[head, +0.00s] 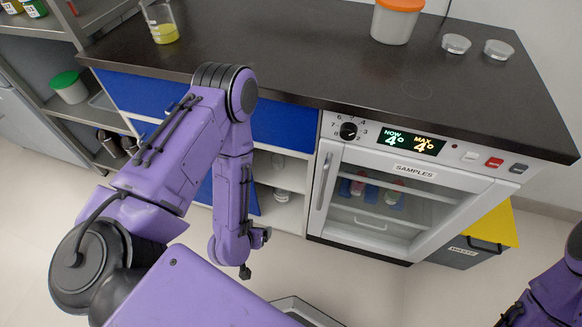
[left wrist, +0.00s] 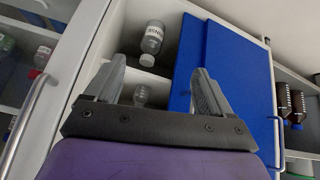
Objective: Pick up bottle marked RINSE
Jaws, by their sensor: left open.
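In the left wrist view a clear bottle (left wrist: 152,38) with a white cap and a white label stands on a shelf of the open cabinet. Its lettering is small and looks like RINSE. A second clear bottle (left wrist: 140,96) shows between the fingers on another shelf. My left gripper (left wrist: 155,88) is open and empty, pointing at the cabinet and apart from both bottles. In the head view my left gripper (head: 256,253) hangs in front of the cabinet, where a bottle (head: 282,188) partly shows. My right gripper (head: 511,316) is cut off at the lower right edge.
A blue door (left wrist: 225,85) stands beside the cabinet opening. The samples fridge (head: 385,195) adjoins the cabinet. A beaker (head: 162,22) and an orange-lidded tub (head: 396,20) stand on the dark counter (head: 290,60). The waste bin (head: 470,247) is right of the fridge.

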